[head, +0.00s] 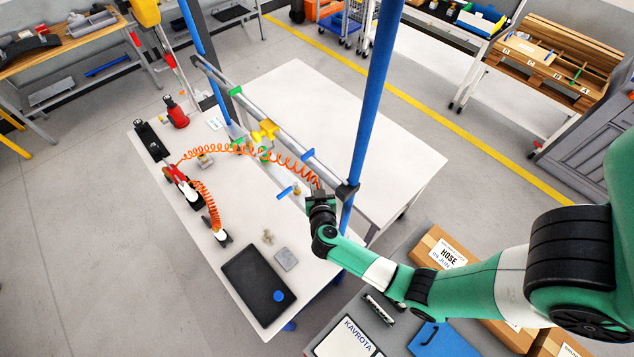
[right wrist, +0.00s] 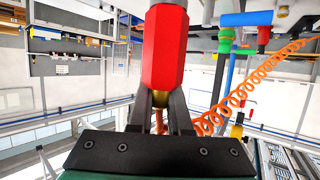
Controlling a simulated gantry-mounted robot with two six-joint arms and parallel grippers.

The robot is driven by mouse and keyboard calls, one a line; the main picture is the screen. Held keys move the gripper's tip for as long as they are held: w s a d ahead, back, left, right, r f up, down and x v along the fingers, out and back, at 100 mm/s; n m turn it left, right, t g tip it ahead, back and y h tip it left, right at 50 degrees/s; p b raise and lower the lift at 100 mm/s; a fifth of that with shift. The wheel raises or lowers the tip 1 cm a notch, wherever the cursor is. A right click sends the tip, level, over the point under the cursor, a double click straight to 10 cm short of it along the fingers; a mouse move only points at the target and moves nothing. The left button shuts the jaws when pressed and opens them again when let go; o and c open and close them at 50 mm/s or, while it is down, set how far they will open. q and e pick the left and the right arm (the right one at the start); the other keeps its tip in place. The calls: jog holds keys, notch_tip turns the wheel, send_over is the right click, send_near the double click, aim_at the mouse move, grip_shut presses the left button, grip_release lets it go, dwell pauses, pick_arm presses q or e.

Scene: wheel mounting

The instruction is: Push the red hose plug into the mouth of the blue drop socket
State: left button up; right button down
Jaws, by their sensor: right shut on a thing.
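The red hose plug (right wrist: 165,48) is a red hexagonal body between the fingers of my right gripper (right wrist: 160,100), with brass showing at its lower end. My right gripper (head: 320,203) is beside the right end of the overhead rail in the head view, where the plug cannot be made out. A blue tube (right wrist: 246,18), likely the blue drop socket, lies to the right of the plug and apart from it in the right wrist view. Blue pieces also show near the rail in the head view (head: 284,192); which is the socket I cannot tell. My left gripper is not in view.
An orange coiled hose (head: 205,152) runs along the rail (head: 275,130) to my right gripper. A blue post (head: 375,85) stands close by my right arm. A black tray (head: 257,284) and a red bottle (head: 176,113) are on the white table (head: 205,250).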

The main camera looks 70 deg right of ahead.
jog(key=shift+f, duration=0.1)
jog(key=shift+f+b, duration=0.65)
jog(key=shift+f, duration=1.05)
jog(key=c, duration=0.8)
grip_release()
jog(key=p+v, duration=0.2)
jog(key=v, duration=0.9)
jog(key=shift+s+a+r, duration=0.1)
jog(key=shift+s+a, duration=0.05)
jog(key=shift+a, duration=0.15)
